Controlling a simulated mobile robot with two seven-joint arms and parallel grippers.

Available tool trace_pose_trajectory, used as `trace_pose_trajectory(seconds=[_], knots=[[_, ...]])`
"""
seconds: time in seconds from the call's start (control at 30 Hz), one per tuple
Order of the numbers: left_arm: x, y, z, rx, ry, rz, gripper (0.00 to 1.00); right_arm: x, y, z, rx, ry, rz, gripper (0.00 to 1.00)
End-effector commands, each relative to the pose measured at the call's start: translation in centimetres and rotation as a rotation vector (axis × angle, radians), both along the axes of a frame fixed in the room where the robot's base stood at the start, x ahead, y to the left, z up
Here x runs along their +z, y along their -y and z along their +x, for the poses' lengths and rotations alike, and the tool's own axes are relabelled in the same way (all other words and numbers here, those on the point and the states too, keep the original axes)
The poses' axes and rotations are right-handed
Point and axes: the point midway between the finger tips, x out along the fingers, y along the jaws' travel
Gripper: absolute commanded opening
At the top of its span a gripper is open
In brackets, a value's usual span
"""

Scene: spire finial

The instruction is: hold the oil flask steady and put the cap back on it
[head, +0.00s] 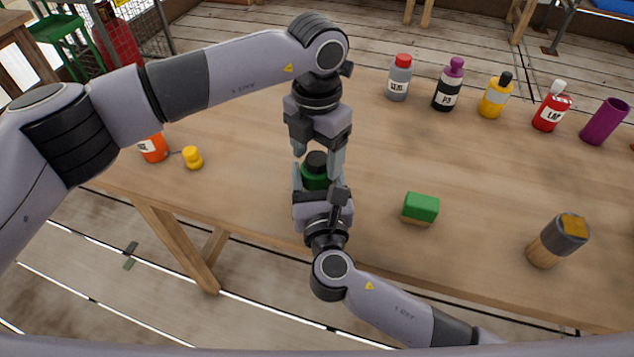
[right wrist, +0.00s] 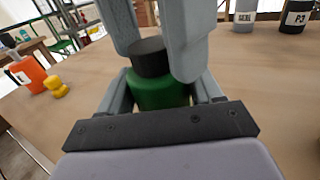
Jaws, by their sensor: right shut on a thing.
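The green flask (head: 315,177) stands upright between the fingers of my right gripper (head: 321,182), which is shut on it at the near edge of the table. It also shows in the right wrist view (right wrist: 160,92). The black cap (head: 316,160) sits on top of the flask, seen in the right wrist view (right wrist: 150,57) too; I cannot tell how tightly it is seated. My left gripper (head: 318,158) points down from above, its fingers apart on either side of the cap with a visible gap. The flask's lower part is hidden by my right gripper.
An orange container (head: 153,148) and a yellow knob-shaped piece (head: 193,158) are at left. Several bottles, including a grey one (head: 399,80), line the back. The middle table (head: 390,150) is clear.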

Motion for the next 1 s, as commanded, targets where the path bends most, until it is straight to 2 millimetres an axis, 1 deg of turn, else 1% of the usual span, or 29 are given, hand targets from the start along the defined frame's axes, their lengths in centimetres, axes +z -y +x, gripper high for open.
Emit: trace_pose_trajectory(seconds=[0.13,0.23,0.37,0.5,0.6,0.7,0.83,1.0], knots=[[0.5,0.0,0.0,0.000,0.001,-0.001,0.70,0.0,0.0,0.0,0.000,-0.001,0.000,0.00],[1.7,0.0,0.1,0.000,0.004,0.000,0.70,0.0,0.0,0.0,0.000,-0.001,0.000,0.00],[4.3,0.0,0.1,0.000,0.005,-0.002,0.70,0.0,0.0,0.0,0.000,-0.001,0.000,0.00],[7.4,0.0,0.1,0.000,0.005,0.000,0.70,0.0,0.0,0.0,0.000,-0.001,0.000,0.00],[9.3,0.0,0.1,0.001,0.004,0.000,0.70,0.0,0.0,0.0,0.000,-0.001,0.000,0.00],[10.7,0.0,0.0,0.001,0.002,-0.001,0.70,0.0,0.0,0.0,0.000,-0.001,0.000,0.00],[11.8,0.0,0.0,0.000,0.001,0.000,0.70,0.0,0.0,0.0,0.000,-0.001,0.000,0.00],[12.1,0.0,0.0,0.000,-0.001,-0.001,0.70,0.0,0.0,0.0,0.000,-0.001,0.000,0.00]])
